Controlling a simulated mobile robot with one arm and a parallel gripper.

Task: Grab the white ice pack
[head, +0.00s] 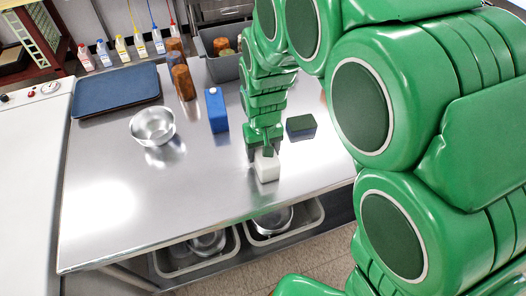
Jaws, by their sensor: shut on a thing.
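The white ice pack (267,172) is a small white block at the front right of the steel table (215,180). My gripper (266,153) is over it from above and shut on it. The fingers are small in this view and partly hidden by my green arm. I cannot tell whether the ice pack touches the table or is slightly raised.
A dark green-topped block (301,127) lies just right of my gripper. A blue carton (216,110), a metal bowl (153,126), brown tumblers (183,83) and blue trays (117,90) stand to the left. A grey bin (223,68) is behind. The table's front left is clear.

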